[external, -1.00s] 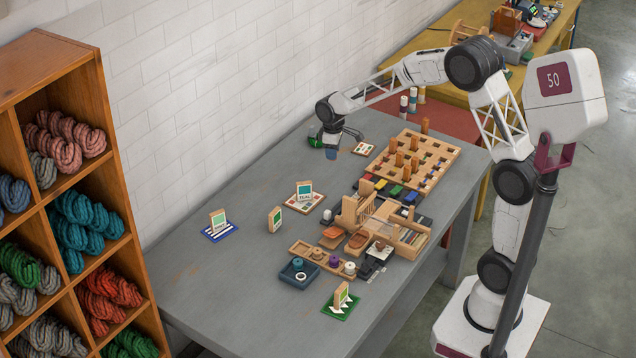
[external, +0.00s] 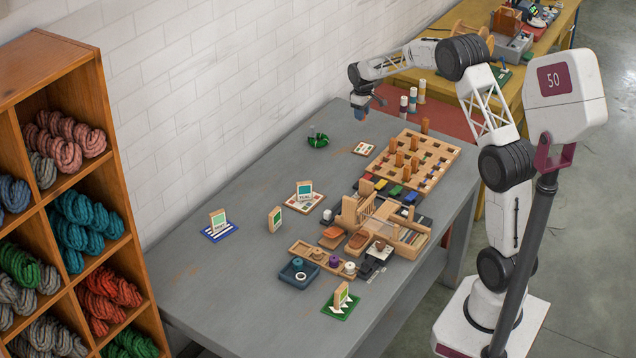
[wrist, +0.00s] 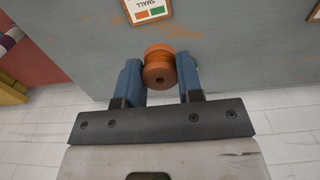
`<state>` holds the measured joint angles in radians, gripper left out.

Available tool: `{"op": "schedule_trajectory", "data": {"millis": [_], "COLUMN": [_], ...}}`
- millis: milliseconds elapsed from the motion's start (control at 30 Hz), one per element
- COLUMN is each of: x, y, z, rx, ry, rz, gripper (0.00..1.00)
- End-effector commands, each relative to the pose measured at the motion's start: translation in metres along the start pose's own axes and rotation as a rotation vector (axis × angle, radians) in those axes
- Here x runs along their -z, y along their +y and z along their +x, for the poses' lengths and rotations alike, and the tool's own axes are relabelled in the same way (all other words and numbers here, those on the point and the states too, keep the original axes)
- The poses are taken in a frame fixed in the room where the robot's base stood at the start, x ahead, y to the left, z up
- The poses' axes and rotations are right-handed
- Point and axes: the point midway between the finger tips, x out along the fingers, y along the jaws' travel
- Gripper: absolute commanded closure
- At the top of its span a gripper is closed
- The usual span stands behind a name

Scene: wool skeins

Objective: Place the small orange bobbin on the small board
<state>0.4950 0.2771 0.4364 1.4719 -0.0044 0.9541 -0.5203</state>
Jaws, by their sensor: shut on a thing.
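The small orange bobbin (wrist: 159,66) is between the two blue fingers of my gripper (wrist: 159,80) in the wrist view, with its round end facing the camera. My gripper (external: 361,112) is shut on it and raised above the far end of the grey table. The bobbin is too small to make out in the external view. The small board (external: 363,148) is a pale card with coloured patches, lying flat below my gripper. Its edge marked SMALL (wrist: 148,8) shows at the top of the wrist view, apart from the bobbin and partly cut off.
A green bundle (external: 318,141) lies left of the board. A wooden peg rack (external: 440,160) stands to its right. Several spools (external: 404,106) stand on a red surface behind. Card stands, trays and a small wooden loom (external: 357,212) fill the nearer table.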

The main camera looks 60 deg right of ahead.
Motion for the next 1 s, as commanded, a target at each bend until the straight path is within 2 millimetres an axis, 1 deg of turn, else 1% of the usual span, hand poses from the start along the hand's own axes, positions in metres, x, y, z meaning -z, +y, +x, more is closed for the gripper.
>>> {"op": "schedule_trajectory", "data": {"millis": [33,133,200,300,433,567,867,1000], "x": [-0.002,-0.003,-0.003,-0.003,-0.002,-0.003,-0.003,-0.003], "y": [0.012,0.03,0.027,0.027,0.027,0.027,0.026,0.026], "z": [0.002,0.003,0.018,0.033,0.048,0.052,0.053,0.059], "rx": [0.001,0.0,0.001,0.001,0.0,0.0,0.0,0.001], "ry": [-0.001,0.0,-0.003,-0.002,0.0,0.0,0.0,-0.001], "rz": [0.013,0.03,0.028,0.027,0.027,0.027,0.027,0.027], "gripper": [0.88,0.88,0.88,0.88,0.88,0.88,0.88,0.88]}}
